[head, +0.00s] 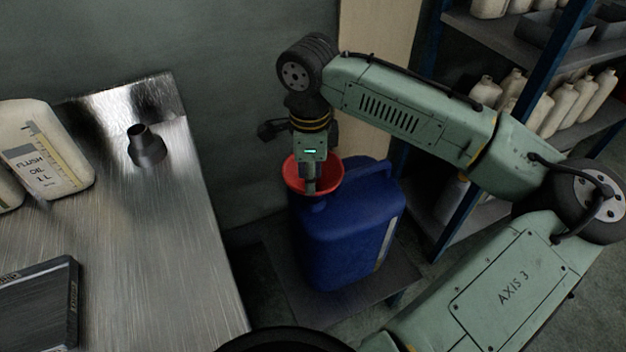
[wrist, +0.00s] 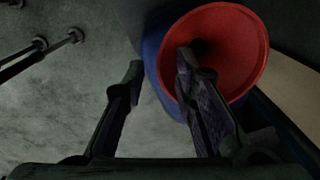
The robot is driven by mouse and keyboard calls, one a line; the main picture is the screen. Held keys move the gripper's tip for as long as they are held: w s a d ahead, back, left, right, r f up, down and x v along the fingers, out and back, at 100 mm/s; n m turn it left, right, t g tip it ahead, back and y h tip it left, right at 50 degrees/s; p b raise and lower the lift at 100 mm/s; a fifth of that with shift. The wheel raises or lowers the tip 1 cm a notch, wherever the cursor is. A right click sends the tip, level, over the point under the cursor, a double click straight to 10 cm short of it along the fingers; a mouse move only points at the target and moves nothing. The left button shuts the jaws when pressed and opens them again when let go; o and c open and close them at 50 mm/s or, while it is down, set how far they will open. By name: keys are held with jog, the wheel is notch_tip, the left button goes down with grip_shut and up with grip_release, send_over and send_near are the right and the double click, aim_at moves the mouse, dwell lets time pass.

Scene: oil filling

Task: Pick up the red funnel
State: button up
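The red funnel (head: 333,177) sits upright on top of the blue jug (head: 345,240), mouth facing up. In the wrist view the funnel (wrist: 240,40) fills the upper right, with its dark hole partly behind a finger. My gripper (head: 311,186) points down at the funnel's mouth from above. In the wrist view my gripper (wrist: 160,64) has its fingers apart. The right finger overlaps the funnel's mouth and the left finger is outside the rim, so the near rim lies between them. Whether either finger touches the funnel is unclear.
The jug stands on a low dark platform (head: 285,285). A metal table (head: 180,250) at left holds a dark nozzle-like part (head: 147,148), flush oil bottles (head: 45,150) and a dark tray (head: 40,300). Blue-framed shelves (head: 490,40) with pale bottles stand at right, behind my arm.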

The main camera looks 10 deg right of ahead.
jog(key=shift+d+f, duration=0.15)
jog(key=shift+f, duration=1.7)
jog(key=shift+c, duration=0.6)
grip_shut()
